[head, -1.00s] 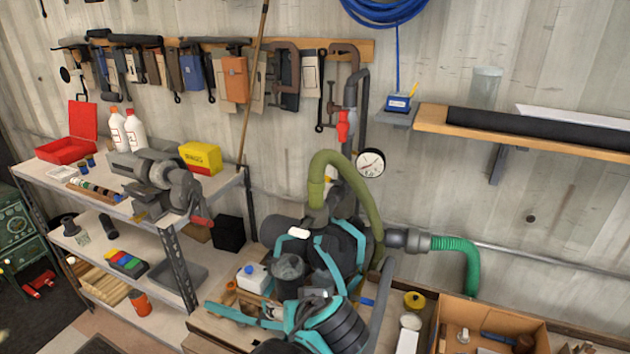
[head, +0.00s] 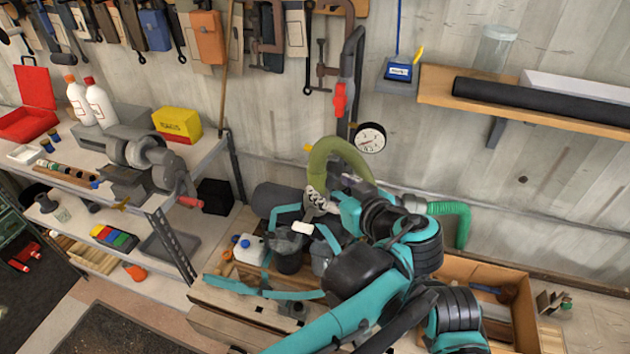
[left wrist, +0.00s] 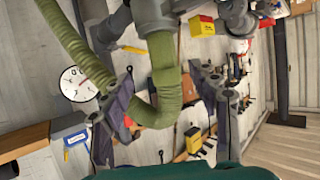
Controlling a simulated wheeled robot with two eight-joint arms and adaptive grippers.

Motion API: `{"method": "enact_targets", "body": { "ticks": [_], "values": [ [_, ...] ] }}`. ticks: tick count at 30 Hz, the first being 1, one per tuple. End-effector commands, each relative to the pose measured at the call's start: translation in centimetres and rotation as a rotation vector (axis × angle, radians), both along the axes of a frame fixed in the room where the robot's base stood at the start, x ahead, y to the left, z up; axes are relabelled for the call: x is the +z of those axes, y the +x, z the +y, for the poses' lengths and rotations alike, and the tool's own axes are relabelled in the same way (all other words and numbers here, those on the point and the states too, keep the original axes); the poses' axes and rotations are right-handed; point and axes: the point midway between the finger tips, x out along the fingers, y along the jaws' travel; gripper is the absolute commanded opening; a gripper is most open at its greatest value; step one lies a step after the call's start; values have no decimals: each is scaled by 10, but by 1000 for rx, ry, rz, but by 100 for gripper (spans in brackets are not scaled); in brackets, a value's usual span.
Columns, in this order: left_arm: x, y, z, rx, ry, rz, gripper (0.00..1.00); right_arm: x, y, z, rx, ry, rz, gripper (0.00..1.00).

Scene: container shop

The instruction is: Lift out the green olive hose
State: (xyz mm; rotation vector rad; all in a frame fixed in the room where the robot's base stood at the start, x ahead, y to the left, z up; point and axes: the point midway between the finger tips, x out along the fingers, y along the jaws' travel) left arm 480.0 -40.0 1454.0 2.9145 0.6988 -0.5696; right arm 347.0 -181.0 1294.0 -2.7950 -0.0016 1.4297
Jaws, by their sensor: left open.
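The green olive hose (head: 343,151) arches up beside the pressure gauge, with its left leg going down behind my left gripper (head: 330,190). Its lower end and right leg are partly hidden by my arm. In the left wrist view the ribbed olive hose (left wrist: 166,88) runs between the two spread fingers of my left gripper (left wrist: 162,72). The gripper is open, and I see a gap on both sides of the hose. My right gripper cannot be made out.
A round gauge (head: 370,138) and a red valve handle (head: 340,99) are close to the hose. A shelf with a vise (head: 150,165) stands left. A wall shelf (head: 440,105) is at upper right.

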Motion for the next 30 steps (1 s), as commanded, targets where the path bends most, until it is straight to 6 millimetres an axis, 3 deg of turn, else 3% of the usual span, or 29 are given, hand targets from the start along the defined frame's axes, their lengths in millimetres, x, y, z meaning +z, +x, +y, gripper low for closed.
{"method": "enact_targets", "body": {
  "ticks": [10, 19, 26, 30],
  "values": [
    [-13, 39, 27, 3, 1, 1, 61, 7, 0, 0, 0, 0, 0, 40],
    [-16, 44, 29, 1, 1, 1, 61, 7, 0, 0, 0, 0, 0, 40],
    [-16, 44, 29, 1, 1, 1, 0, 7, 0, 0, 0, 0, 0, 40],
    [-16, 43, 29, 1, 1, 1, 0, 7, 0, 0, 0, 0, 0, 40]
  ]
}}
